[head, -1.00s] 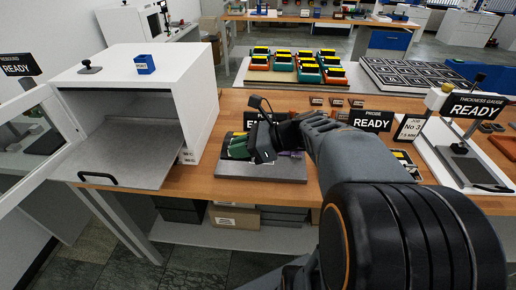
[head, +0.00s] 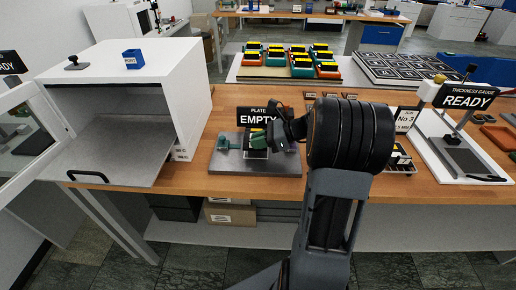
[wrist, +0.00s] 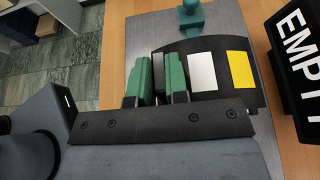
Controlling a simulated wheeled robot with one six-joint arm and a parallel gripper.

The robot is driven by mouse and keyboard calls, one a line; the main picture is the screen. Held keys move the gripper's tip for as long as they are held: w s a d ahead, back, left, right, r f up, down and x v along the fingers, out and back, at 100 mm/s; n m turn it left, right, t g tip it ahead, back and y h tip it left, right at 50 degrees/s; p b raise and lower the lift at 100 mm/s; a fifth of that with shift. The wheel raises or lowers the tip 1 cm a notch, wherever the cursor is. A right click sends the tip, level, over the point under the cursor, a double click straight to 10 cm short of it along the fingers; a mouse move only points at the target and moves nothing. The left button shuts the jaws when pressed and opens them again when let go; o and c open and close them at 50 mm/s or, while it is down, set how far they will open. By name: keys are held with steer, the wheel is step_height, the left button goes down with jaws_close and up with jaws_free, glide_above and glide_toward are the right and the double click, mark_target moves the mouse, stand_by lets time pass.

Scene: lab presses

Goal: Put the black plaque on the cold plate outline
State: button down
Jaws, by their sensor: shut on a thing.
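The black plaque (wrist: 247,98) has a white patch and a yellow patch on its face in the wrist view. My gripper (wrist: 158,80) has green fingers and is shut on a dark part of the plaque between them. In the head view my gripper (head: 268,138) is over the grey cold plate (head: 225,166) on the wooden bench, and my wrist partly hides the plaque. The plate's bare metal also shows in the wrist view (wrist: 143,35). The outline is not clearly visible, and I cannot tell whether the plaque touches the plate.
A green fixture (head: 225,144) stands on the plate's left side. The EMPTY sign (head: 258,118) stands just behind the plate. A white oven (head: 135,90) with its door open is at left. A thickness gauge (head: 465,150) stands at right. Several coloured blocks (head: 300,58) sit behind.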

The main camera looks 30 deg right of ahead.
steer(key=shift+f, duration=1.6)
steer(key=shift+f, duration=0.1)
steer(key=shift+f+b, duration=0.1)
steer(key=shift+b, duration=0.2)
steer(key=c, duration=1.1)
jaws_free()
